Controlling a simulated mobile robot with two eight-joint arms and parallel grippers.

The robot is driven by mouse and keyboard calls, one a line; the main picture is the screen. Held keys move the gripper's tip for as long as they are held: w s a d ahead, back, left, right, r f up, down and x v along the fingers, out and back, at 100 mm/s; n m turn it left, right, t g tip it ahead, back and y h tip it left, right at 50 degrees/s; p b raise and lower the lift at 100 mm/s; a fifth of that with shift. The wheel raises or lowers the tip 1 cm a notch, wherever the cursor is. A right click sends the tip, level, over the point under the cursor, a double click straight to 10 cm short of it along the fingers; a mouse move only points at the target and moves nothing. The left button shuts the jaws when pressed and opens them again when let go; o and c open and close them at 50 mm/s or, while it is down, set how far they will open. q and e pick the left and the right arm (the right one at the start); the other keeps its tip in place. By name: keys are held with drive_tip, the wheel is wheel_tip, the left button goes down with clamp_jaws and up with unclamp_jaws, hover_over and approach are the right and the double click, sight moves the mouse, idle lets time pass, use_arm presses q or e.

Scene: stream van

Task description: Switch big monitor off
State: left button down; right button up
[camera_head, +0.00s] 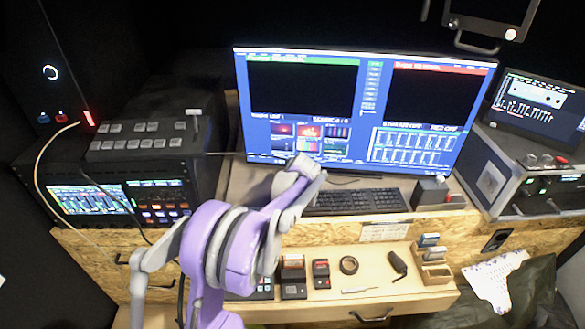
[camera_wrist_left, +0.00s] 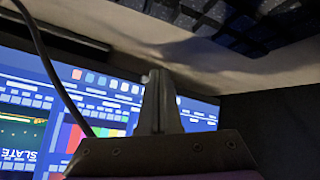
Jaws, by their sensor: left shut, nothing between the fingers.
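The big monitor (camera_head: 372,115) stands at the back of the desk in the head view. Its screen is lit, with blue panels and green and red bars. In the left wrist view, part of the lit screen (camera_wrist_left: 105,98) shows at a slant. My left gripper (camera_head: 312,168) is in front of the monitor's lower left part, near its bottom edge. In the left wrist view the gripper (camera_wrist_left: 157,78) is shut and empty, with its tip close to the screen's edge. I cannot tell whether it touches. My right gripper is not in view.
A keyboard (camera_head: 357,201) lies below the monitor; a small grey box (camera_head: 430,192) stands right of it. A switcher console (camera_head: 140,143) is at the left, and a device with a smaller screen (camera_head: 532,105) at the right. Small items lie on the lower shelf (camera_head: 385,290).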

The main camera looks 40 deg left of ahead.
use_arm(q)
drive_tip(key=shift+w+a, duration=0.25)
drive_tip(key=shift+w, duration=0.15)
drive_tip(key=shift+w+a, duration=0.15)
drive_tip(key=shift+w, duration=0.1)
idle(0.7)
idle(0.3)
drive_tip(key=shift+s+d, duration=0.4)
drive_tip(key=shift+s, duration=0.3)
drive_tip(key=shift+s+d, duration=0.45)
drive_tip(key=shift+s, duration=0.25)
drive_tip(key=shift+s+d, duration=0.4)
drive_tip(key=shift+s, duration=0.35)
drive_tip(key=shift+s+d, duration=0.45)
drive_tip(key=shift+s, duration=0.25)
